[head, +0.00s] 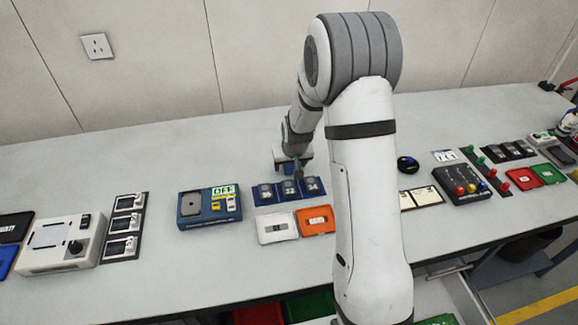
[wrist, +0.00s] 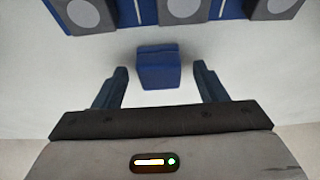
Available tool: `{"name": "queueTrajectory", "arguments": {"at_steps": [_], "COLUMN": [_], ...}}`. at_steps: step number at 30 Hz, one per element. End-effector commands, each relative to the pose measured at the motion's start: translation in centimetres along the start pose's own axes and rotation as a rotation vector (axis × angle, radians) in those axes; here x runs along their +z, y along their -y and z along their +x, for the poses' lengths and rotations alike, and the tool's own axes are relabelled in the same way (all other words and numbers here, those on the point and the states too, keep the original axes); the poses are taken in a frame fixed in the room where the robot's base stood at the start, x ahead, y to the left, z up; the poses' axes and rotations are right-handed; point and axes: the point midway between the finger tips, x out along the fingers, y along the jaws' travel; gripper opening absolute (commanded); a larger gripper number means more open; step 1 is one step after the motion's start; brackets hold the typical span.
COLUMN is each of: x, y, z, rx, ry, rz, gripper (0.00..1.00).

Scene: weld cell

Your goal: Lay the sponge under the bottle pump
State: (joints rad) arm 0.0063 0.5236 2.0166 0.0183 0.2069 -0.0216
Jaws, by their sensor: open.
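A small blue block (wrist: 159,70) sits on the pale table in the wrist view, between and slightly beyond my fingertips. I cannot tell for sure whether it is the sponge. My gripper (wrist: 160,80) is open and empty, with one finger on each side of the block and gaps to both. In the head view my gripper (head: 293,167) is low over the table, behind the dark numbered blocks, and hides the blue block. A white and blue bottle (head: 568,124) stands at the far right edge, partly cut off. I cannot make out its pump clearly.
A blue rack of numbered blocks (head: 289,190) lies close to my gripper. A blue device marked OFF (head: 209,206) and a white device (head: 62,244) stand to the left. Orange (head: 316,220) and white (head: 277,228) trays lie in front. Several panels and trays crowd the right.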

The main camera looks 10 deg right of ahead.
Motion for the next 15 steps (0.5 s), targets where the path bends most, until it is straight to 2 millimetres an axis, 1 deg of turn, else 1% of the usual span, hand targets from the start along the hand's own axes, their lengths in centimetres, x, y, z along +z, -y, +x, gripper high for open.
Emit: {"name": "queueTrajectory", "arguments": {"at_steps": [6,15], "x": [0.02,0.03], "y": [0.04,0.08], "z": [0.08,0.06], "rx": [0.0,-0.001], "ry": [0.0,0.0], "rz": [-0.001,-0.002], "gripper": [0.65,0.41]}}
